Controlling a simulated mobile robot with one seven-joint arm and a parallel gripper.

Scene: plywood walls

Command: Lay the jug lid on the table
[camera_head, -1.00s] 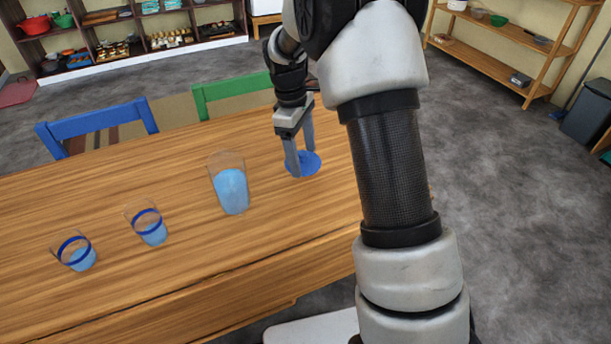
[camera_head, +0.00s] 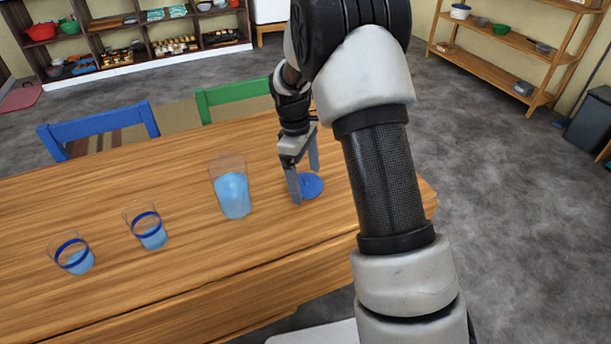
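The round blue jug lid (camera_head: 314,189) appears to lie flat on the wooden table (camera_head: 130,262), right of the jug and partly hidden by a finger. My gripper (camera_head: 305,186) points down at the lid, with its two fingers apart. One fingertip is at the lid's near left edge, and the other is on its far side. The fingers look open around the lid; contact is hard to make out. The clear jug (camera_head: 234,196) stands upright and uncovered on the table, holding blue liquid.
Two blue-banded glasses (camera_head: 152,236) (camera_head: 77,261) with blue liquid stand left of the jug. A blue chair (camera_head: 98,127) and a green chair (camera_head: 232,93) are at the table's far side. The front middle of the table is clear.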

